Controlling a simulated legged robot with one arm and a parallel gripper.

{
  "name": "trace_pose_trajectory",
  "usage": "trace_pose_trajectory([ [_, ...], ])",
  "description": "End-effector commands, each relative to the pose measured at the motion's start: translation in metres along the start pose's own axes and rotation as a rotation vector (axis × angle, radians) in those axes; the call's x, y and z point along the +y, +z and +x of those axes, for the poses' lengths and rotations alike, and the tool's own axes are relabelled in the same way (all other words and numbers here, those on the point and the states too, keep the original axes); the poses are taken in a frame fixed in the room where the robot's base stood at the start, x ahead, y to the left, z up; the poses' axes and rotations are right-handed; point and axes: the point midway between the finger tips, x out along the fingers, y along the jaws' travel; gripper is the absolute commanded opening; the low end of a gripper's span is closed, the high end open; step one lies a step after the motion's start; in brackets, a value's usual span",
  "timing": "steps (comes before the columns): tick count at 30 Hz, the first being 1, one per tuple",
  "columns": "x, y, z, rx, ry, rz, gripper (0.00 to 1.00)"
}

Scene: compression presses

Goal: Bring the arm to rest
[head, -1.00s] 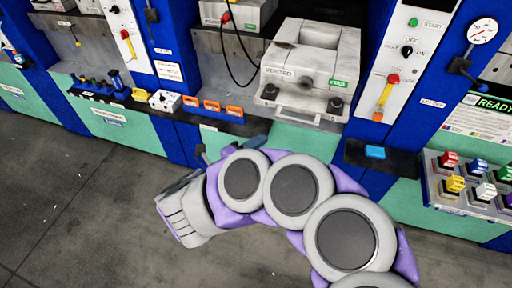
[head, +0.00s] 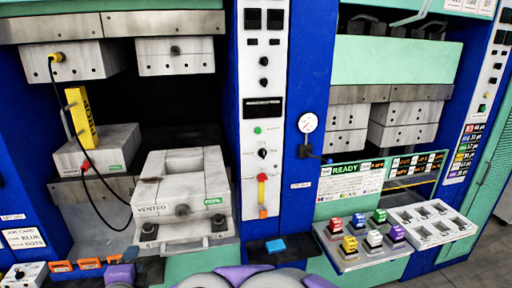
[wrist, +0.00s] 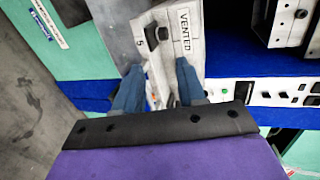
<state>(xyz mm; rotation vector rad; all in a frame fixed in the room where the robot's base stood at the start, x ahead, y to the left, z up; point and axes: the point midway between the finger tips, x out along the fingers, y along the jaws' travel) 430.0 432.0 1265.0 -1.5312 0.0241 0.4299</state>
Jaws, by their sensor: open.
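My gripper (wrist: 158,76) shows in the wrist view as two blue-grey fingers, spread apart with nothing held between them. Beyond the fingertips is the grey metal mould marked VENTED (wrist: 168,40), with a gap that I cannot measure. In the head view the same mould (head: 180,190) sits on the left press's lower shelf, its handle facing front. Purple and grey parts of my arm show along the bottom edge of the head view. My gripper's fingers are not visible there.
At right, a tray of coloured blocks (head: 345,262) and a white slotted tray (head: 430,228) stand in front. A yellow tool (head: 82,118) and black cable are at left. Floor is open at far right.

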Motion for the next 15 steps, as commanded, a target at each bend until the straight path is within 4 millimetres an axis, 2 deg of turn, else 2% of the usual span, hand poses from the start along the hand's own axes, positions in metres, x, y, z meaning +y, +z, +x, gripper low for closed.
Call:
trace_pose_trajectory([
  [3, -0.032, -0.001, 0.003, -0.148, -0.01, -0.052, 0.4],
  [9, -0.062, -0.006, -0.011, -0.378, -0.018, -0.231, 0.4],
  [13, -0.063, -0.021, -0.028, -0.497, -0.003, -0.393, 0.4],
  [15, -0.057, -0.034, -0.039, -0.552, 0.018, -0.49, 0.4],
])
